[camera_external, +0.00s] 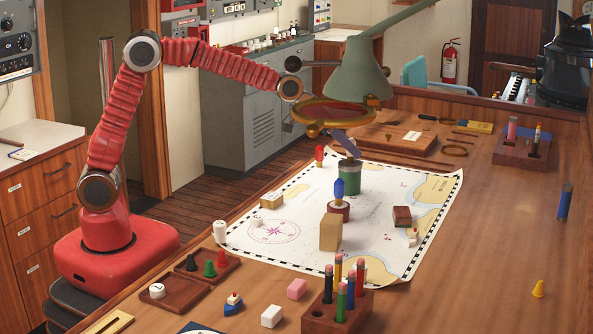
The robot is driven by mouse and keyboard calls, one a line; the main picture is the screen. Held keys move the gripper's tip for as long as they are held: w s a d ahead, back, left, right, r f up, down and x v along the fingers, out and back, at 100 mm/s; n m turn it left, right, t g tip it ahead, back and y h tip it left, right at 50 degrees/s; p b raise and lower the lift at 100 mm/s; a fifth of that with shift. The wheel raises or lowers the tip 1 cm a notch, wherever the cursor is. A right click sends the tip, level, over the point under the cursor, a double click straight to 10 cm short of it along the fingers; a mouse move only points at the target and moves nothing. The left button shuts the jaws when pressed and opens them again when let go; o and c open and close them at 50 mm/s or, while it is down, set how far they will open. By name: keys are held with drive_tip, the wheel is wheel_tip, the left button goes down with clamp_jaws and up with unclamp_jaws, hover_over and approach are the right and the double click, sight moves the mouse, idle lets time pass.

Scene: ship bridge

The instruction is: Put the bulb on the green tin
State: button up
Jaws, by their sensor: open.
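A blue bulb-shaped piece (339,188) stands upright on a low dark red round base (339,211) on the chart, and I take it for the bulb. The green tin (349,180) stands upright just behind it, its rim partly covered by a flat blue-grey part. A small red upright piece (319,153) is behind and left of the tin. My gripper (340,141) is over the back of the chart, near the tin's top and above the blue piece. It is largely hidden by the brass magnifier ring. It is open, and I see nothing held.
The brass magnifier ring (302,119) and green lamp shade (358,72) hang close around my wrist. A tan block (330,233) stands in front of the blue piece. A pencil block (320,316) is at the front. The table's right side is mostly clear.

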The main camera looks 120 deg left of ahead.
drive_tip(key=v, duration=1.1)
drive_tip(key=shift+s+r, duration=0.15)
drive_tip(key=shift+r, duration=0.05)
drive_tip(key=shift+d, duration=0.15)
idle(0.4)
drive_tip(key=s+d+m+h, duration=0.1)
drive_tip(key=s+d+m, duration=0.15)
drive_tip(key=d, duration=0.85)
drive_tip(key=s+d+m+h, duration=0.15)
drive_tip(key=s+d, duration=0.25)
drive_tip(key=d, duration=0.7)
drive_tip(key=s+d+f+m+g+h, duration=0.1)
drive_tip(key=s+d+f, duration=0.3)
drive_tip(key=s+d, duration=0.4)
drive_tip(key=s+d+f+m+h, duration=0.1)
drive_tip(key=s+d+f, duration=0.3)
drive_tip(key=s+d, duration=0.4)
drive_tip(key=shift+d+m+g+h, duration=0.35)
drive_tip(key=shift+d+m+g, duration=0.05)
drive_tip(key=shift+d+m, duration=0.1)
drive_tip(key=shift+o, duration=0.3)
drive_tip(key=shift+s+f, duration=0.1)
